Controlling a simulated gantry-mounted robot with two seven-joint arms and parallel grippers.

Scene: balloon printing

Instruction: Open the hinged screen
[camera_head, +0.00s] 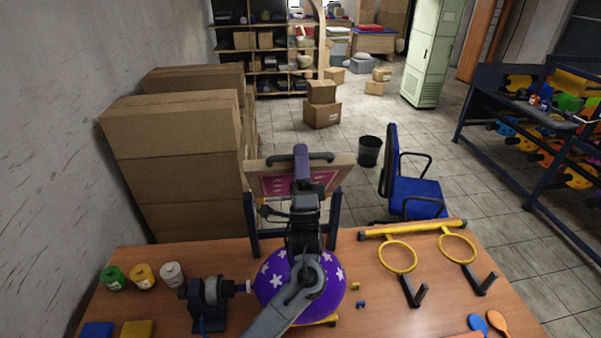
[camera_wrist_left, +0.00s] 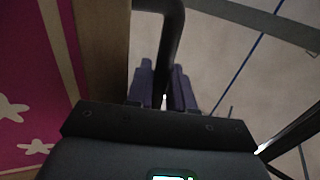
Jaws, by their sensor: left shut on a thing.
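The hinged screen (camera_head: 263,185) has a wooden frame and a magenta panel with a white pattern. It stands above the table, raised at the back behind the purple star-printed balloon (camera_head: 335,272). Its black handle (camera_head: 322,156) runs along the top edge. My left gripper (camera_head: 301,152) reaches over the screen and is shut on the handle. In the left wrist view the dark fingers (camera_wrist_left: 165,88) close at the curved black handle (camera_wrist_left: 172,35), beside the wooden frame (camera_wrist_left: 102,50). My arm hides the middle of the screen. My right gripper is not in view.
The wooden table (camera_head: 390,310) carries a dark clamp device (camera_head: 208,300), small paint jars (camera_head: 144,276) at left, and a yellow bar with rings (camera_head: 412,230) at right. A blue chair (camera_head: 415,190) stands behind. Stacked cardboard boxes (camera_head: 175,150) stand at back left.

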